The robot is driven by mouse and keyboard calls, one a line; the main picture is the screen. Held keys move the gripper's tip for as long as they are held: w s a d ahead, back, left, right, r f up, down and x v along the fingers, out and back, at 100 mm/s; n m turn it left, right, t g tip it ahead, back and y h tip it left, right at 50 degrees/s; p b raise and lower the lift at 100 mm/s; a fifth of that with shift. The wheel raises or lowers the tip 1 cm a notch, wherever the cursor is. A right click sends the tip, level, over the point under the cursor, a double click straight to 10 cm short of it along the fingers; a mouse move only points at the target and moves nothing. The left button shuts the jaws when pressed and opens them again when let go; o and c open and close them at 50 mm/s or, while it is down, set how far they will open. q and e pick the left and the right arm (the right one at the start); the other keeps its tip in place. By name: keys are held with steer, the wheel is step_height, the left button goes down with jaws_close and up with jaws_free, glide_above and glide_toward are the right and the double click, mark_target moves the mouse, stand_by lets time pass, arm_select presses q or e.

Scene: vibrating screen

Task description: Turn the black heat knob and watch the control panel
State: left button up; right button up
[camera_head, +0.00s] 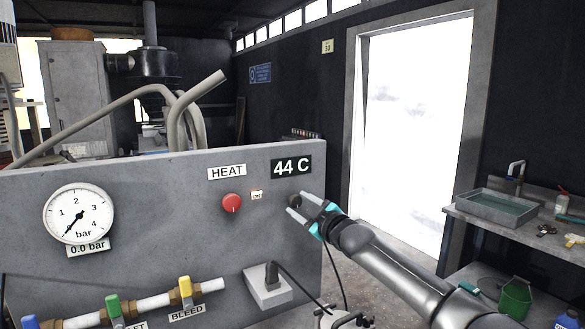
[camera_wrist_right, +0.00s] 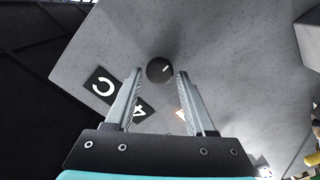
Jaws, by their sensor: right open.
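The black heat knob (camera_head: 295,200) is on the grey control panel (camera_head: 150,180), below the display (camera_head: 291,167) that reads 44 C. My right gripper (camera_head: 306,207) is open at the knob, which partly hides behind it in the head view. In the right wrist view the round knob (camera_wrist_right: 160,70) with a white mark lies between the tips of the open fingers (camera_wrist_right: 158,82), with a gap on each side. A red button (camera_head: 232,203) sits left of the knob under the HEAT label (camera_head: 227,172). My left gripper is not in view.
A pressure gauge (camera_head: 79,214) above a 0.0 bar label is on the panel's left. Yellow (camera_head: 185,287) and green (camera_head: 113,306) valve handles and a grey box with a black lever (camera_head: 271,275) are below. A workbench (camera_head: 500,235) with a tray stands at the right.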

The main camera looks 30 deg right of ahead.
steer(key=s+p, duration=0.1)
steer(key=s, duration=0.5)
steer(key=shift+d+p, duration=0.1)
steer(key=shift+p, duration=0.2)
steer(key=o, duration=0.3)
stand_by(0.3)
steer(key=s+p, duration=0.1)
steer(key=s, duration=0.5)
steer(key=shift+d+p, duration=0.1)
steer(key=shift+p, duration=0.25)
